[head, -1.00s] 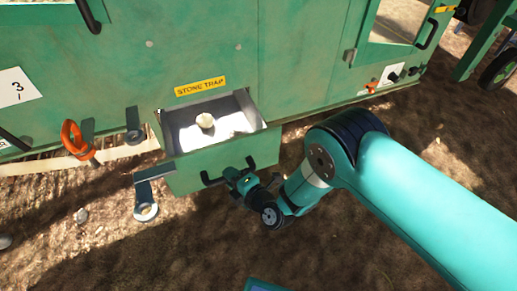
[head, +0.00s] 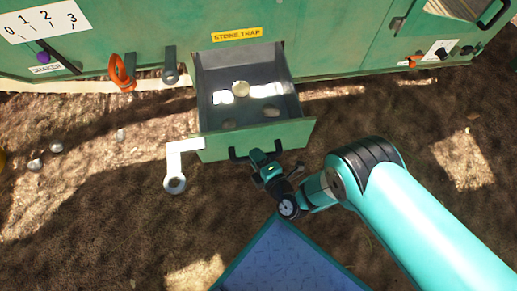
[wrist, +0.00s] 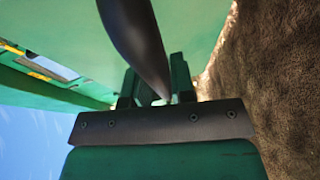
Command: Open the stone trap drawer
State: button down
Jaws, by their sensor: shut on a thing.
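The stone trap drawer (head: 256,138) stands pulled well out of the green machine, under the yellow STONE TRAP label (head: 237,34). Inside it lie a pale stone (head: 240,88) and a few darker ones. My gripper (head: 262,160) is shut on the dark drawer handle (head: 238,155) at the front panel, near the handle's right part. In the wrist view the dark handle (wrist: 135,40) runs between the fingers of my gripper (wrist: 155,88).
An orange hook-shaped handle (head: 122,72) and a grey lever (head: 170,66) are on the machine left of the drawer. A blue-grey panel with a teal edge (head: 285,262) lies below my gripper. Bare soil with small stones (head: 36,164) is on the left.

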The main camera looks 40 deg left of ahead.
jog(key=c, duration=1)
grip_release()
jog(key=shift+d+r+p, duration=0.25)
jog(key=shift+d+p, duration=0.15)
jog(key=shift+p, duration=0.45)
jog(key=p+v, duration=1.6)
jog(key=shift+s+d, duration=0.1)
jog(key=shift+d, duration=0.15)
jog(key=shift+f, duration=0.1)
jog(key=shift+a, duration=0.1)
